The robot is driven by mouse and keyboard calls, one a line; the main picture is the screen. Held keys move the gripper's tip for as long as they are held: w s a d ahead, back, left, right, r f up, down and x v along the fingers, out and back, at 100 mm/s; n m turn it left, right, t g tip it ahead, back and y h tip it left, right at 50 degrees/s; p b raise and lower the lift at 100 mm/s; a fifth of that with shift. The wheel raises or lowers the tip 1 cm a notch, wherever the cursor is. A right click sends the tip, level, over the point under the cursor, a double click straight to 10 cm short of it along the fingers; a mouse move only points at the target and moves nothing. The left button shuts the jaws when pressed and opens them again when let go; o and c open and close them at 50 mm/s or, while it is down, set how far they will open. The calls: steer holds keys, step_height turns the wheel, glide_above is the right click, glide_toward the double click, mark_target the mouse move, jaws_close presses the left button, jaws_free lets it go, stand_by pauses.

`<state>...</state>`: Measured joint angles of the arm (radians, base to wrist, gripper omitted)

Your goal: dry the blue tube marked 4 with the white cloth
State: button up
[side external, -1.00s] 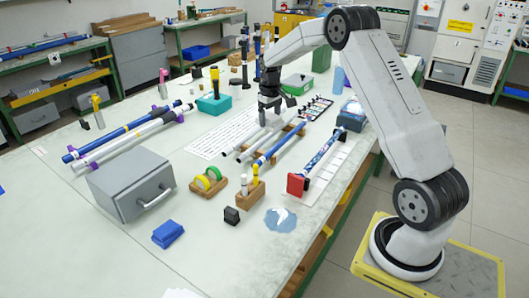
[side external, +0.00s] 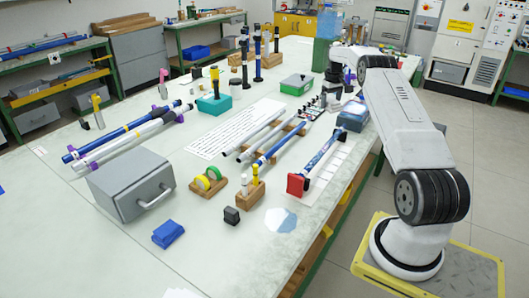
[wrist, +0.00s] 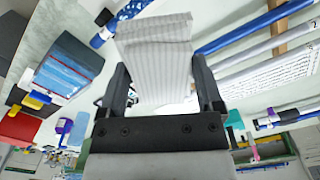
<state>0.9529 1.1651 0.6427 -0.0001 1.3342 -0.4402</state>
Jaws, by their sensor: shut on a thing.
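My gripper (side external: 334,84) is at the back right of the bench in the side view, partly hidden by my arm. In the wrist view my gripper (wrist: 161,75) is shut on a white cloth (wrist: 155,45) with grey stripes, which hangs folded between the fingers. A blue tube (side external: 282,146) lies with grey tubes on a wooden rack, well in front of the gripper. A blue tube (wrist: 255,25) also shows at upper right in the wrist view. I cannot read a 4 on any tube.
A patterned blue tube (side external: 322,155) leads to a red block (side external: 296,184). A blue box (side external: 353,116), a green-lidded box (side external: 297,84) and a green container (side external: 322,53) stand near my arm. A grey drawer box (side external: 130,185) sits at left.

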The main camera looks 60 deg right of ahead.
steer(key=shift+s+d+f, duration=0.15)
steer(key=shift+s+d, duration=0.9)
steer(key=shift+f, duration=2.5)
